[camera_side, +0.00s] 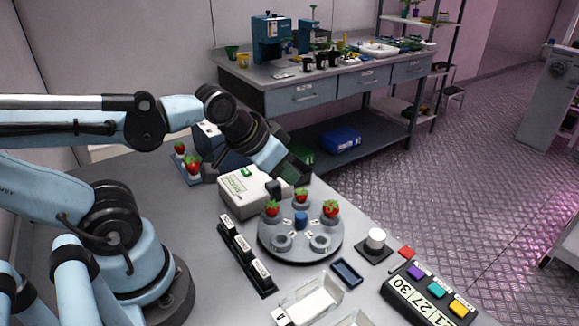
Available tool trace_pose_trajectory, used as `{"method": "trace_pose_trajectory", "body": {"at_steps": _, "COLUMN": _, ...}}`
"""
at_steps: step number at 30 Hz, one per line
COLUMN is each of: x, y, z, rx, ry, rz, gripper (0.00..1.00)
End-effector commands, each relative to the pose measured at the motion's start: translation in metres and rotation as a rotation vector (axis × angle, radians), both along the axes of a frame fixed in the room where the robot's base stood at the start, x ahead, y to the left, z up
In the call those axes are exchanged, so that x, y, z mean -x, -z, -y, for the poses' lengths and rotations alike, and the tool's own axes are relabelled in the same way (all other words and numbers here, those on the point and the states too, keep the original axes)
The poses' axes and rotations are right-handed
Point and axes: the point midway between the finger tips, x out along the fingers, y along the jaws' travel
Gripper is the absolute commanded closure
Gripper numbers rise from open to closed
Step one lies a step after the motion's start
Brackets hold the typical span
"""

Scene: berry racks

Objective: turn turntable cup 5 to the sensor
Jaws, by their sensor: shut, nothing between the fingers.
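The grey turntable (290,254) sits on the table with a blue hub (301,219) at its centre. Strawberries stand in its cups at the left (272,208), back (302,195) and right (331,208). Two front cups, one left (281,242) and one right (320,241), are empty. The cup numbers are too small to read. A white box with a green display (236,184), perhaps the sensor, stands behind and left of the turntable. My gripper (304,172) is shut and empty, above and behind the back of the turntable; its fingertips are hard to make out.
A black rack with white labels (246,257) lies left of the turntable. A white knob on a black base (375,240), a small blue tray (347,273), clear trays (312,300) and a button panel (430,292) are right and in front. Strawberries (192,164) stand behind left.

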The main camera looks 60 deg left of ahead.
Motion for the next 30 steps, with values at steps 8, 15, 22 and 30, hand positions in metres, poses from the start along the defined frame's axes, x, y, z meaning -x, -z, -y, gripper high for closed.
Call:
{"method": "trace_pose_trajectory", "body": {"at_steps": 8, "x": -0.006, "y": -0.005, "z": 0.002, "rx": 0.099, "ry": -0.152, "rz": -0.121, "gripper": 0.56}}
{"method": "trace_pose_trajectory", "body": {"at_steps": 15, "x": -0.02, "y": -0.01, "z": 0.007, "rx": 0.248, "ry": -0.543, "rz": -0.386, "gripper": 0.46}}
{"method": "trace_pose_trajectory", "body": {"at_steps": 22, "x": -0.029, "y": -0.009, "z": 0.01, "rx": 0.289, "ry": -0.836, "rz": -0.542, "gripper": 0.46}}
{"method": "trace_pose_trajectory", "body": {"at_steps": 30, "x": -0.03, "y": -0.002, "z": 0.011, "rx": 0.292, "ry": -0.914, "rz": -0.576, "gripper": 0.46}}
